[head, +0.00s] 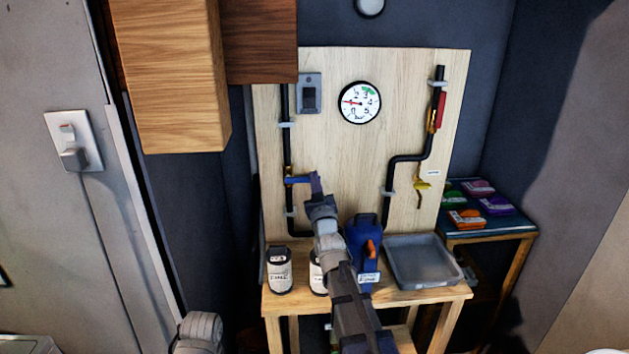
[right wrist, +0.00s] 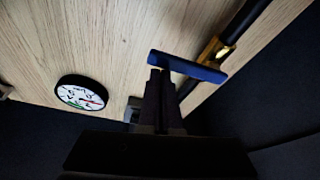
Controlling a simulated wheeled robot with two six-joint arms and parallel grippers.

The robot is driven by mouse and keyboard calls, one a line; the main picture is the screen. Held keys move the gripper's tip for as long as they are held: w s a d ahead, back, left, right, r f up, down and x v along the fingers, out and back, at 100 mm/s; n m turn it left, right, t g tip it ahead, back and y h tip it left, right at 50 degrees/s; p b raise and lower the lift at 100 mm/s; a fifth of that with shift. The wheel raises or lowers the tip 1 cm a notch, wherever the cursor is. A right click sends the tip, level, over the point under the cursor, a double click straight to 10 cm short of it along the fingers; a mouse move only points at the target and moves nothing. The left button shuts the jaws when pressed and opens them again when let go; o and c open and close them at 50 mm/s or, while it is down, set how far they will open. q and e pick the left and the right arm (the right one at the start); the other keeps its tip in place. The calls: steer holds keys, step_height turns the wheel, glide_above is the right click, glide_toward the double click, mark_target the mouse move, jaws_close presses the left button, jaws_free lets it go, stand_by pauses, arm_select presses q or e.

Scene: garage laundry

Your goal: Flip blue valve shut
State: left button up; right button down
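The blue valve handle (head: 298,179) sits on the black left pipe (head: 287,140) of the wooden board. It lies roughly crosswise to that pipe. In the right wrist view the blue handle (right wrist: 188,67) is a flat bar by a brass valve body (right wrist: 212,50). My right gripper (head: 316,186) reaches up from below to the handle's right end. In the right wrist view its fingers (right wrist: 160,78) are together, right at the bar's free end, with no bar visible between them. I cannot tell whether they touch it. My left gripper is not in view.
A gauge (head: 360,102), a grey switch box (head: 310,93) and a right pipe with red (head: 441,111) and yellow (head: 423,185) handles are on the board. Below stand a labelled can (head: 279,270), a blue jug (head: 361,240) and a grey tray (head: 424,262). A wooden cabinet (head: 170,75) overhangs the upper left.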

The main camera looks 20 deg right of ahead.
steer(key=shift+a+r, duration=0.1)
step_height(320, 180, up, 4)
steer(key=p, duration=0.5)
steer(key=b+v, duration=0.4)
steer(key=v, duration=0.6)
steer(key=shift+a, duration=0.4)
steer(key=shift+w, duration=0.15)
